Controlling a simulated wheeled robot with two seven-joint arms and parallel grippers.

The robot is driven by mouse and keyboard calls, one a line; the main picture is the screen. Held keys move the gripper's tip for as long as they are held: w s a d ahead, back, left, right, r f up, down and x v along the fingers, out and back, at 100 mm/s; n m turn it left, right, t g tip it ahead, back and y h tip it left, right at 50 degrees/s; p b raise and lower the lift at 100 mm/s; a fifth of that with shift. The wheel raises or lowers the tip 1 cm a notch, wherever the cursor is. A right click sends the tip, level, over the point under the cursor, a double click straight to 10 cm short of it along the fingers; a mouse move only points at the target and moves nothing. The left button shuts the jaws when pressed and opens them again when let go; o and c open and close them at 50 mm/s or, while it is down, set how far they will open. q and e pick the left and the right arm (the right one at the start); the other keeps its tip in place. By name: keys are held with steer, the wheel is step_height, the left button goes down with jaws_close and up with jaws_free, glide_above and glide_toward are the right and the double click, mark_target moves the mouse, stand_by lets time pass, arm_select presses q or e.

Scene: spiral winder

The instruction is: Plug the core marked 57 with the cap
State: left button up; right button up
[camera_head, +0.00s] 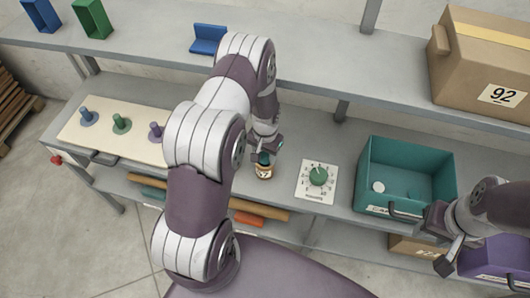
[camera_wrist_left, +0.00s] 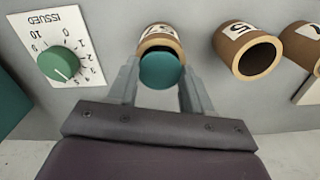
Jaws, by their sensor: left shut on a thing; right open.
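My left gripper (camera_head: 266,148) is shut on a teal cap (camera_wrist_left: 162,71), which also shows in the head view (camera_head: 264,158). The cap is at the mouth of a brown tube core (camera_head: 264,173) whose label seems to end in 7. In the left wrist view this core (camera_wrist_left: 158,32) stands behind the cap, its label partly covered. I cannot tell whether the cap is in the core or just above it. My right gripper (camera_head: 440,242) is open and empty beside the teal bin's front right.
In the left wrist view, more open cores (camera_wrist_left: 248,52) stand to the right. A dial counter (camera_head: 317,178) and a teal bin (camera_head: 372,160) holding a white disc are right of the core. A cream board with pegs (camera_head: 85,135) lies left; a carton marked 92 (camera_head: 470,80) stands on the upper shelf.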

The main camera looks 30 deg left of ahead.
mark_target(265, 158)
arm_select(q)
steer(key=o, duration=1.1)
steer(key=shift+s, duration=0.1)
steer(key=shift+c, duration=0.2)
steer(key=shift+r, duration=0.1)
steer(key=shift+r, duration=0.25)
step_height(265, 158, up, 12)
steer(key=b, duration=0.2)
steer(key=shift+b, duration=0.35)
